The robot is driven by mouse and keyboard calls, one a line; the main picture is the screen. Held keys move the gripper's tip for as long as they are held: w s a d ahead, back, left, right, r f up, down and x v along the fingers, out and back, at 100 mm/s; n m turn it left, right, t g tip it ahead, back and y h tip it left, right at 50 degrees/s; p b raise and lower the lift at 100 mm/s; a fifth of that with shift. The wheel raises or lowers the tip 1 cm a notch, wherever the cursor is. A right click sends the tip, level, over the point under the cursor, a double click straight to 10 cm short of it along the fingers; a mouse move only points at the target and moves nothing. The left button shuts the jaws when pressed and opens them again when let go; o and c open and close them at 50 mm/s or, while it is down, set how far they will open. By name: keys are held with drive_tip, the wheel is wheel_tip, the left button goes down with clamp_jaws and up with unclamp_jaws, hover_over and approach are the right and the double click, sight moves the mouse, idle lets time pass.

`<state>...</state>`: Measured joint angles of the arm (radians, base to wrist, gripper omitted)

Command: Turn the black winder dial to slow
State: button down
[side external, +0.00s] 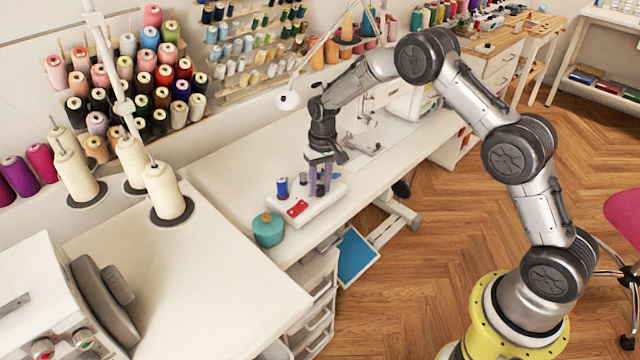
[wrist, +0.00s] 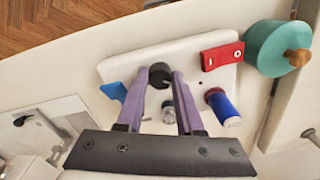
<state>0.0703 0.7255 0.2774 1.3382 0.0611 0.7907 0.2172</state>
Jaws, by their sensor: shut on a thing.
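The black winder dial (wrist: 160,72) stands on a white winder base (wrist: 196,80). In the wrist view my gripper (wrist: 161,78) has its two purple fingers on either side of the dial, shut on it. I cannot read any speed marks or tell the dial's setting. A red switch (wrist: 222,56), a blue spool (wrist: 222,106) and a small silver post (wrist: 168,110) are also on the base.
A teal pot with a wooden knob (wrist: 278,48) stands next to the base, near the table's front edge. A blue piece (wrist: 114,91) shows at the base's other end. A sewing machine (side external: 408,98) stands farther along the white table (side external: 235,180).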

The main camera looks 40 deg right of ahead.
drive_tip(key=shift+r, duration=0.1)
idle(0.4)
drive_tip(key=c, duration=0.5)
unclamp_jaws()
drive_tip(key=shift+c, duration=0.2)
drive_tip(key=m, duration=1.2)
drive_tip(key=shift+a+h, duration=0.1)
drive_tip(key=shift+h, duration=0.2)
wheel_tip(320, 180, up, 18)
drive_tip(key=t, duration=0.1)
wheel_tip(320, 180, up, 7)
drive_tip(key=t, duration=0.1)
hover_over(321, 189)
drive_tip(key=s, duration=0.3)
drive_tip(key=s+a+r+n+t, duration=0.1)
drive_tip(key=s+r, duration=0.4)
drive_tip(key=shift+s, duration=0.35)
